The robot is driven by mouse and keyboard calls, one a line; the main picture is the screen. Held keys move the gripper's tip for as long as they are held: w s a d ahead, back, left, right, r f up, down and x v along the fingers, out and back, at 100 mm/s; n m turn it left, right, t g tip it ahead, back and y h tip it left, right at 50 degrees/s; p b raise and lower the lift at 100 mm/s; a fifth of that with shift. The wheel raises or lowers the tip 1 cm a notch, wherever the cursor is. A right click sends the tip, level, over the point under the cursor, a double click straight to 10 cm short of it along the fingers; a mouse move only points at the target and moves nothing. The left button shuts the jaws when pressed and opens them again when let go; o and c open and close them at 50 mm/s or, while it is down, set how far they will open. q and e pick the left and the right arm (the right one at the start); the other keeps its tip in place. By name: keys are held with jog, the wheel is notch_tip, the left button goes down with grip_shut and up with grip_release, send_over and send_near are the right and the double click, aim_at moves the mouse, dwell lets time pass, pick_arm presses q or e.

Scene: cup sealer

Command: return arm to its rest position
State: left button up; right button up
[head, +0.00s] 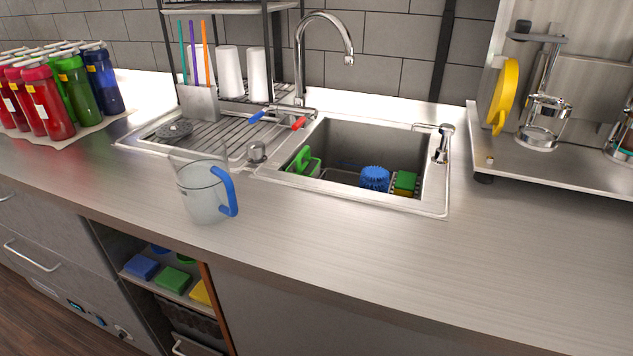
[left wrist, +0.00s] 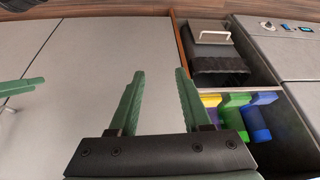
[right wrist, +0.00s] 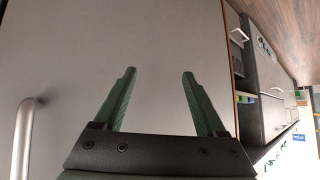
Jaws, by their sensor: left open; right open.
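My left gripper (left wrist: 158,100) shows in the left wrist view with its two green fingers spread and nothing between them. It is in front of pale cabinet panels. My right gripper (right wrist: 157,95) shows in the right wrist view, also spread and empty, facing a plain cabinet front. Neither gripper shows in the head view. Part of a green finger (left wrist: 20,87) also shows at the left edge of the left wrist view.
A clear pitcher with a blue handle (head: 203,190) stands on the counter (head: 370,255) before the sink (head: 350,150). Several bottles (head: 75,85) stand at left. An open shelf (head: 165,275) holds sponges. A cabinet handle (right wrist: 24,135) is at left in the right wrist view. The right counter front is clear.

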pick_arm(q)
jog(key=shift+w+d+f+n+t+h+p, duration=0.1)
jog(key=shift+w+d+f+t+h+p, duration=0.15)
jog(key=shift+d+f+t+p, duration=0.8)
jog(key=shift+w+d+f+n+t+h+p, duration=0.1)
jog(key=shift+w+d+t+h+p, duration=0.2)
jog(key=shift+p, duration=1.5)
jog(key=shift+w+d+f+n+t+h+p, duration=0.15)
jog(key=shift+d+f+t+p, duration=0.55)
jog(key=shift+p, duration=0.7)
jog(key=shift+a+r, duration=0.1)
jog(key=shift+a, duration=0.05)
